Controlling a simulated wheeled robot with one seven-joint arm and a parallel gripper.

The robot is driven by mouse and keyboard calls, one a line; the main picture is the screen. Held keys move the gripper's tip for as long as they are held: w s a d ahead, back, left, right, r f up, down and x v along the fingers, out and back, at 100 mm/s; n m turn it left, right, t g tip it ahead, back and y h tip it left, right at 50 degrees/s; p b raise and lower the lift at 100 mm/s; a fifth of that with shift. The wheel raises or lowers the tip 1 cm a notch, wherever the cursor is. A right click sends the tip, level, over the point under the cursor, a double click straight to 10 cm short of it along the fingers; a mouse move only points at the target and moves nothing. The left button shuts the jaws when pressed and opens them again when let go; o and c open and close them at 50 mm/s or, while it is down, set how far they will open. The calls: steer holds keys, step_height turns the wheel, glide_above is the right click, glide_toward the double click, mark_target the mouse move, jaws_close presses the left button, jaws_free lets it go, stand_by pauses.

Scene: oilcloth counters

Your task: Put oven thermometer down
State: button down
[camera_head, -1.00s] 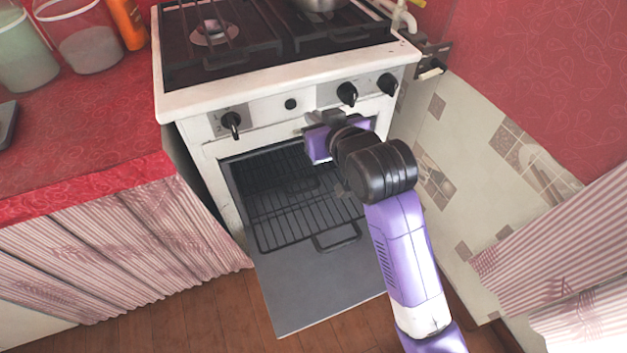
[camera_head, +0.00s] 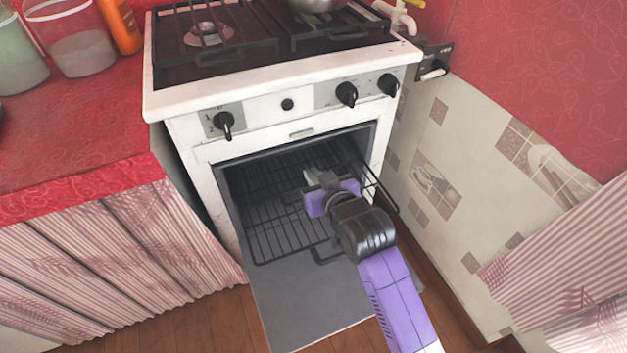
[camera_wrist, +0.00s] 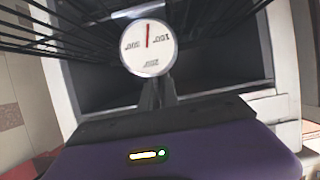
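The oven thermometer (camera_wrist: 148,50) is a round white dial with a red needle, seen close up in the wrist view. My gripper (camera_wrist: 152,95) has its two dark fingers together at the dial's lower edge and holds it. In the head view my gripper (camera_head: 318,180) is at the open oven's mouth, over the wire rack (camera_head: 275,215). The thermometer is too small to make out surely there. In the wrist view the rack's bars (camera_wrist: 225,15) show behind and beside the dial. I cannot tell whether the thermometer touches the rack.
The white stove (camera_head: 265,108) has its oven door (camera_head: 310,305) folded down below the rack. A pot (camera_head: 318,4) stands on the hob. A red counter (camera_head: 70,140) is on the left, with glass jars (camera_head: 85,50). A tiled wall (camera_head: 455,150) is close on the right.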

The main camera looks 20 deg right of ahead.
steer(key=shift+f, duration=0.35)
steer(key=shift+f, duration=0.15)
steer(key=c, duration=1.6)
jaws_free()
steer(key=shift+r, duration=0.2)
steer(key=p+v, duration=0.3)
steer(key=v, duration=0.9)
